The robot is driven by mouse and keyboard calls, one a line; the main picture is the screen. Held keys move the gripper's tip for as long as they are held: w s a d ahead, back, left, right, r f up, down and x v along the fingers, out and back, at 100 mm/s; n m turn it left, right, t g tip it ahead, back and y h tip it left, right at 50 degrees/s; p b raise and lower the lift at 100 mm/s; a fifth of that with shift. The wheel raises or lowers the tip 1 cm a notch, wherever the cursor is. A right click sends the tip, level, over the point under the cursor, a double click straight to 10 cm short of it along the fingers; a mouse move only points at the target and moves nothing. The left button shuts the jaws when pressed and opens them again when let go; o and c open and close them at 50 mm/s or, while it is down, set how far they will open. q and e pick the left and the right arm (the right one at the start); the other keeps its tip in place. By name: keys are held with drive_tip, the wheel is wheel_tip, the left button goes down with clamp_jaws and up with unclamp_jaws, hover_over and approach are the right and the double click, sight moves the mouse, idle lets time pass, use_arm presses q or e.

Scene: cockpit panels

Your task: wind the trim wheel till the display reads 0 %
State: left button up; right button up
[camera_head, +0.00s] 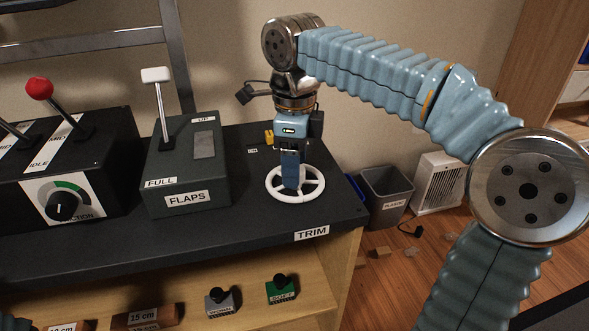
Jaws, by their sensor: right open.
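The white trim wheel (296,199) lies flat on the dark panel top, beside the TRIM label (312,232) on the front edge. My right gripper (291,186) points straight down over the wheel, with its fingertips at the wheel's hub and spokes. The gripper is open; I cannot tell whether its fingers touch the wheel. It hides part of the wheel's middle and far rim. No readable trim display shows in this view.
The flaps box (185,165) with its white-knobbed lever stands left of the wheel. Further left is a box with a red-knobbed lever (40,89) and a dial. A bin (387,197) and a white heater (437,183) stand on the floor at the right.

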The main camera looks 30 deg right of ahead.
drive_tip(key=shift+f, duration=0.4)
drive_tip(key=c, duration=1.1)
drive_tip(key=shift+o, duration=0.2)
drive_tip(key=shift+n, duration=0.3)
